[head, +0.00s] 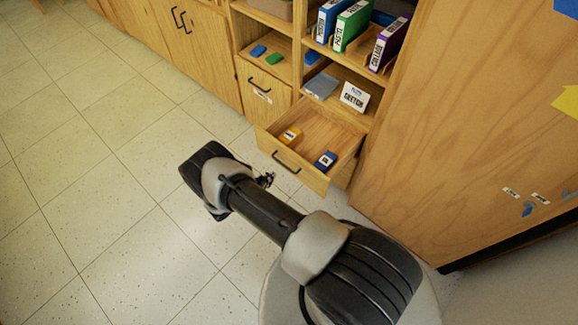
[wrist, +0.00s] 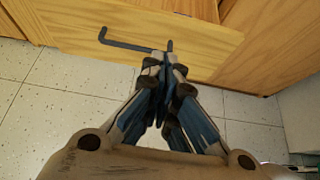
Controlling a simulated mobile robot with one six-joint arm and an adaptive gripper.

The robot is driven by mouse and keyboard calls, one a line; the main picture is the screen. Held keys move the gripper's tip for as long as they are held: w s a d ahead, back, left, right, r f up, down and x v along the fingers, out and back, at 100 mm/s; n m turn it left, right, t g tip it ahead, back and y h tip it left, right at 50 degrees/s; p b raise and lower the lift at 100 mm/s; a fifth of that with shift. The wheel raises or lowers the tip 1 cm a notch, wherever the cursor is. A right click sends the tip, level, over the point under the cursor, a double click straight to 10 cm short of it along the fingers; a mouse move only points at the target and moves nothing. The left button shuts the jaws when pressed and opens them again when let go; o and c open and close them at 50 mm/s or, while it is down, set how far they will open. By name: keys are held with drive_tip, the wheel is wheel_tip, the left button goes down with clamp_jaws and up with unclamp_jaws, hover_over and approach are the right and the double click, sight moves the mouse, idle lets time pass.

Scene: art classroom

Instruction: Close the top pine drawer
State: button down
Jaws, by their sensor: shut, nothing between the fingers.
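The pine drawer (head: 308,180) is pulled out of the shelf unit, with a dark bar handle (head: 285,162) on its front. My gripper (head: 266,181) is just in front of the drawer, low and near the handle. In the wrist view my gripper (wrist: 165,65) is shut and empty, its fingertips overlapping the lower edge of the drawer front (wrist: 210,45), by the right end of the handle (wrist: 130,45). I cannot tell whether they touch it.
Above the drawer, a shelf holds a grey book (head: 321,86) and a SKETCH sign (head: 355,97), with binders (head: 352,25) higher up. A closed cupboard door (head: 262,92) is left of it. A large wooden panel (head: 460,120) stands close on the right. Tiled floor (head: 90,190) is clear at left.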

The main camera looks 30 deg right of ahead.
drive_tip(key=b, duration=0.3)
approach(297, 162)
drive_tip(key=f+x, duration=0.1)
drive_tip(key=x, duration=0.4)
drive_tip(key=shift+w+d+r, duration=0.1)
drive_tip(key=shift+d+r, duration=0.1)
drive_tip(key=shift+r, duration=0.05)
